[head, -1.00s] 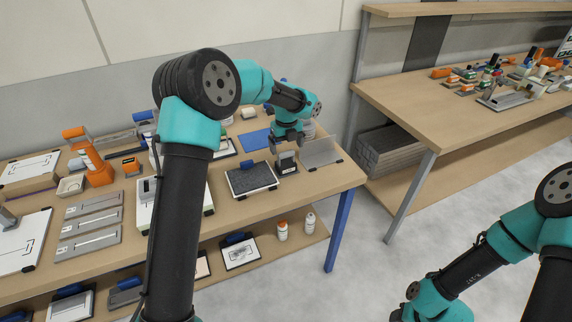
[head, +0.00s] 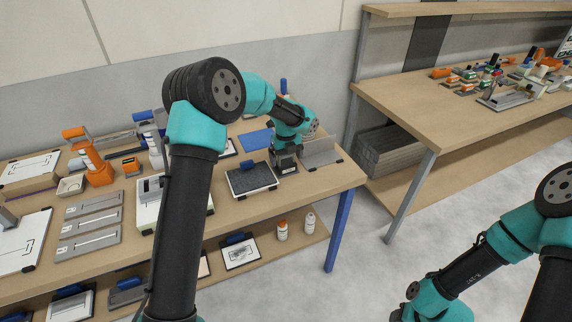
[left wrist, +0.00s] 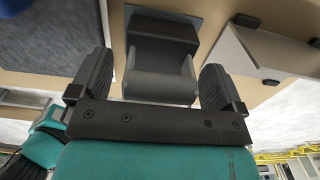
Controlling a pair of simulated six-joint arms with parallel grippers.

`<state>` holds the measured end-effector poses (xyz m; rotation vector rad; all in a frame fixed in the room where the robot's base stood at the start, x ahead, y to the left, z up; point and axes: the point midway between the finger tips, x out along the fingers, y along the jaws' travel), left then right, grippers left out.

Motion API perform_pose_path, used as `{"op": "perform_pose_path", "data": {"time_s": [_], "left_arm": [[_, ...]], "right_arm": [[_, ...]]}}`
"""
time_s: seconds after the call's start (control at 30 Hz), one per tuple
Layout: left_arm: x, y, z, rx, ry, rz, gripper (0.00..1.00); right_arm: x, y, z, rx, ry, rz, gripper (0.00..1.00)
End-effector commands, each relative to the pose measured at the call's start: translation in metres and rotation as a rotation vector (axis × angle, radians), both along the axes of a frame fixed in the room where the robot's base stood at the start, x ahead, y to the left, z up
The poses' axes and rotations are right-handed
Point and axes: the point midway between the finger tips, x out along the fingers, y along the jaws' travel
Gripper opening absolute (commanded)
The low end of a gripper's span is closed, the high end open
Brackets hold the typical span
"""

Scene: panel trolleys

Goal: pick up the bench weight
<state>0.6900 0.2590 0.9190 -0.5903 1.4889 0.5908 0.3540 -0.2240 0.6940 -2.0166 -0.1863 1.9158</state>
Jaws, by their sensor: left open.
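The bench weight (head: 286,167), a dark block with a grey handle, stands near the right end of the left bench. In the left wrist view, the weight (left wrist: 162,48) shows its grey handle lying between the two dark fingers. My left gripper (left wrist: 157,82) is open around the handle, with a gap visible at the finger sides. In the head view, my left wrist hides most of the gripper and the top of the weight. My right gripper is not in view; only links of my right arm show at lower right.
A dark-topped plate with a blue knob (head: 251,180) lies just left of the weight. A grey angled plate (head: 319,153) stands just right of it. A blue sheet (head: 255,140) lies behind. The bench's right edge is near.

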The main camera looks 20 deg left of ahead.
Motion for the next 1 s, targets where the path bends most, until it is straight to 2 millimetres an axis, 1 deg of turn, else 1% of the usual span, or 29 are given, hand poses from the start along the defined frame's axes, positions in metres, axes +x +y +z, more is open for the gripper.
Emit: {"op": "perform_pose_path", "data": {"time_s": [0.13, 1.0], "left_arm": [[0.0001, 0.0001, 0.0002, 0.000, 0.000, 0.000, 0.95], [0.0000, 0.0000, 0.0002, 0.000, 0.000, 0.000, 0.11]], "right_arm": [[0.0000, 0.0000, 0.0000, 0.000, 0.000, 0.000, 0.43], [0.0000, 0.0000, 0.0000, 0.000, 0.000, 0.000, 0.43]]}}
